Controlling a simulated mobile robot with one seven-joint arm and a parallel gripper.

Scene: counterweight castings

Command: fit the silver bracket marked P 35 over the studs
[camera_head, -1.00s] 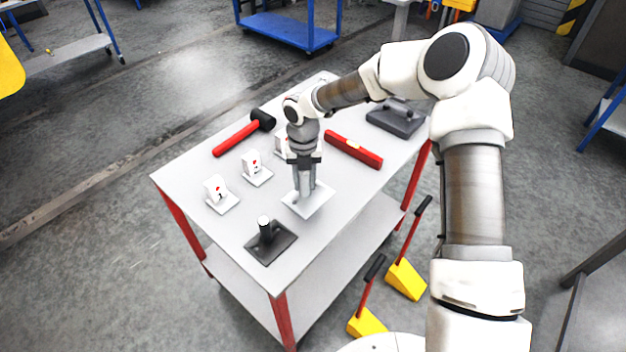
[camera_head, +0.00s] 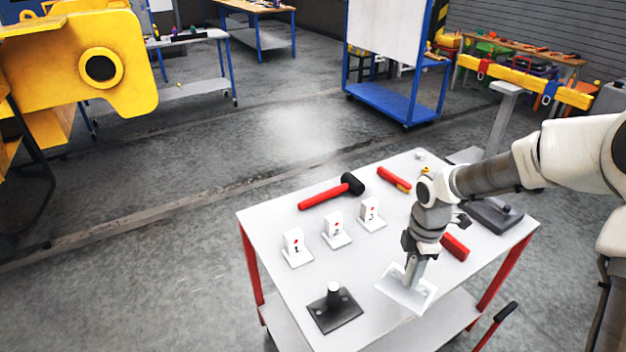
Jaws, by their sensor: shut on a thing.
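My gripper (camera_head: 413,270) is shut on the upright part of a silver bracket (camera_head: 416,298), whose flat pale plate shows below the fingers. The bracket is over the right front part of the white table top (camera_head: 295,265); I cannot tell whether it touches the table. No P 35 mark can be read on it. A dark plate (camera_head: 345,314) with an upright post lies on the table to the left of the gripper. I cannot make out the studs in this view.
Three small white numbered stands (camera_head: 293,243) are on the table, behind a red-handled hammer (camera_head: 322,197) lies. A red block (camera_head: 455,247) and a dark tool (camera_head: 495,215) are at the right. A large yellow casting (camera_head: 65,62) with a round hole is at the upper left.

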